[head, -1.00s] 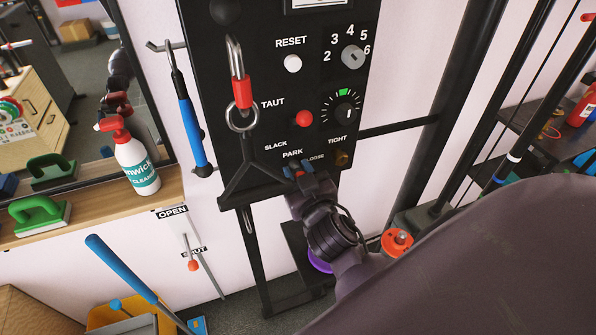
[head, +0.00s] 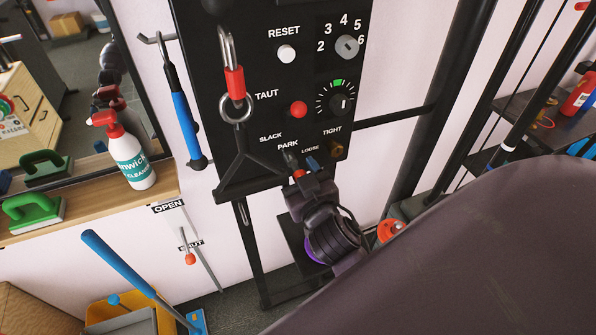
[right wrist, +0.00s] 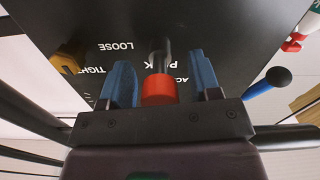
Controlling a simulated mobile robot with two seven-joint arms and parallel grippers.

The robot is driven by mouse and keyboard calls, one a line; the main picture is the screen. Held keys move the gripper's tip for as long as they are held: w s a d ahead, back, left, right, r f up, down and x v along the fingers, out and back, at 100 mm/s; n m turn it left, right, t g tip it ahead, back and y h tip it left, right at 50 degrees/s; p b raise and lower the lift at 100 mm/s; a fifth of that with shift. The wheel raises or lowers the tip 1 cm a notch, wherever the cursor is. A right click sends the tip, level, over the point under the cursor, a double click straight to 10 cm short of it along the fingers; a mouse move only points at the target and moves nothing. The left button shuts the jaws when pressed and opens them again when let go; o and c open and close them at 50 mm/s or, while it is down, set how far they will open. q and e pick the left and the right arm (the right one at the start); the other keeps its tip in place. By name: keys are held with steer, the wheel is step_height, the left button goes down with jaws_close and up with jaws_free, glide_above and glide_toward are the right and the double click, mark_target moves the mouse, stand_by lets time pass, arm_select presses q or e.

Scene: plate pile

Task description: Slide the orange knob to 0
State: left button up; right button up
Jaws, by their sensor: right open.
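A black lever with an orange-red knob (right wrist: 158,89) sticks out of the black panel (head: 225,130) by the word PARK. In the head view the knob (head: 299,174) is small and partly hidden by my gripper. My right gripper (right wrist: 162,66) is open, with its blue fingers on either side of the knob and a visible gap to each. It also shows in the head view (head: 302,169), at the panel's lower edge. Another orange knob (head: 190,259) sits on a rod by the OPEN and SHUT labels. No 0 mark is visible. My left gripper is not in view.
The panel carries a grey selector (head: 347,46), a red button (head: 298,109) and a black dial (head: 341,103). A red clip with a ring (head: 235,82) hangs left of them. A spray bottle (head: 130,160) stands on a wooden shelf (head: 110,205) at left.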

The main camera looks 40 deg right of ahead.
steer(key=b+v, duration=0.1)
steer(key=v, duration=0.6)
steer(key=shift+s, duration=0.3)
stand_by(0.5)
steer(key=s+d+f+n+g+y, duration=0.1)
steer(key=f+g+y, duration=0.1)
steer(key=f, duration=0.8)
steer(key=s+d+f+n+g+y, duration=0.1)
steer(key=f+g, duration=0.3)
steer(key=f, duration=0.7)
steer(key=shift+s+f+y, duration=0.3)
steer(key=shift+s+y, duration=0.1)
steer(key=shift+s, duration=0.25)
steer(key=shift+d, duration=0.1)
